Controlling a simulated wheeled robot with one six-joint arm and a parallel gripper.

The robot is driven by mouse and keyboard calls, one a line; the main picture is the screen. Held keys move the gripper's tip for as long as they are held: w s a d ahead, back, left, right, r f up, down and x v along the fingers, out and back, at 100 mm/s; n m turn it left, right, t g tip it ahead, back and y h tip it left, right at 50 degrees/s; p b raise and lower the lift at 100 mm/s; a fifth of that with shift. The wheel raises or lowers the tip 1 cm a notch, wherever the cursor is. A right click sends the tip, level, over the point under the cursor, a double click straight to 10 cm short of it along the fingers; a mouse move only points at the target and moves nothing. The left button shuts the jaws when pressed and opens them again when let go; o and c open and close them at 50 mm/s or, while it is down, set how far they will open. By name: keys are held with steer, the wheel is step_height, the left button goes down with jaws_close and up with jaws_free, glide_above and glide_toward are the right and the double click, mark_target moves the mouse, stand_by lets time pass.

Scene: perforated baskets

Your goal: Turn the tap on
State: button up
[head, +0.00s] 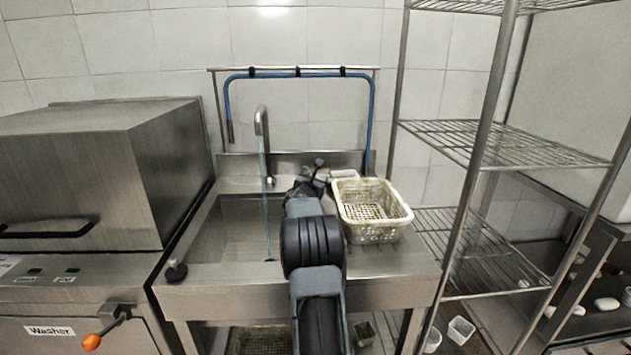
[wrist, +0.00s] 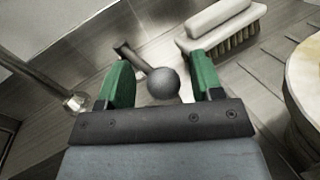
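The metal tap (head: 261,122) rises at the back of the steel sink (head: 225,235). A thin bluish stream of water (head: 265,190) falls from its spout into the basin. The tap's lever ends in a round dark knob (head: 319,162), just past my gripper (head: 311,184). In the wrist view, the knob (wrist: 163,83) sits between the green fingertips of my gripper (wrist: 160,82), with the lever stem running up and left behind it. The fingers stand apart with a gap on both sides of the knob. My arm hides part of the counter.
A cream perforated basket (head: 400,219) stands on the counter right of my gripper. A white brush (wrist: 225,30) lies close beyond my right finger. A steel washer (head: 90,170) stands left, a wire rack (head: 490,145) right. A blue hose (head: 371,110) hangs behind.

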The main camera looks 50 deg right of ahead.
steer(key=shift+a+f, duration=0.1)
steer(key=shift+a, duration=0.05)
steer(key=shift+a, duration=0.2)
steer(key=v, duration=1.3)
steer(key=shift+s+b, duration=0.2)
steer(key=shift+b, duration=0.2)
